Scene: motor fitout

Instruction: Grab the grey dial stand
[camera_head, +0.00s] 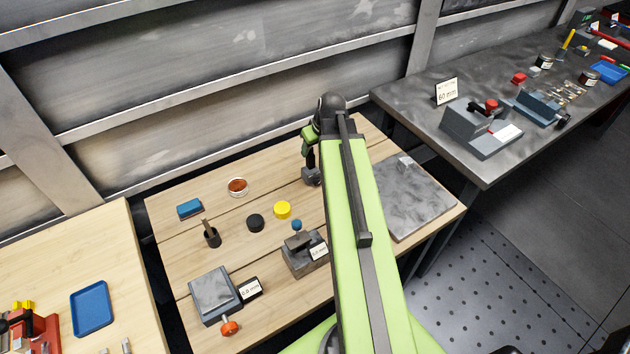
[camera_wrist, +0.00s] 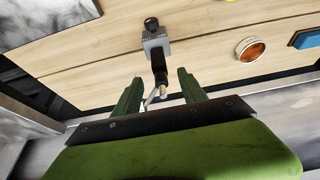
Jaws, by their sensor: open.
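The grey dial stand (camera_head: 312,176) stands on the wooden table, close to the left side of my arm. In the wrist view it shows as a grey block (camera_wrist: 155,41) with a black knob and a dark upright post reaching towards my gripper. My gripper (camera_wrist: 160,90) is open, with one green finger on each side of the post's upper end. The post's tip appears between the fingers; I cannot tell whether either finger touches it. In the head view my gripper (camera_head: 308,139) is just above the stand and partly hidden by my arm.
Left of the stand are a yellow disc (camera_head: 282,209), a black disc (camera_head: 255,223), an orange-brown round dish (camera_head: 238,186) and a blue block (camera_head: 189,208). A grey fixture (camera_head: 303,262) stands nearer the front. A grey slab (camera_head: 418,205) lies right of my arm.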

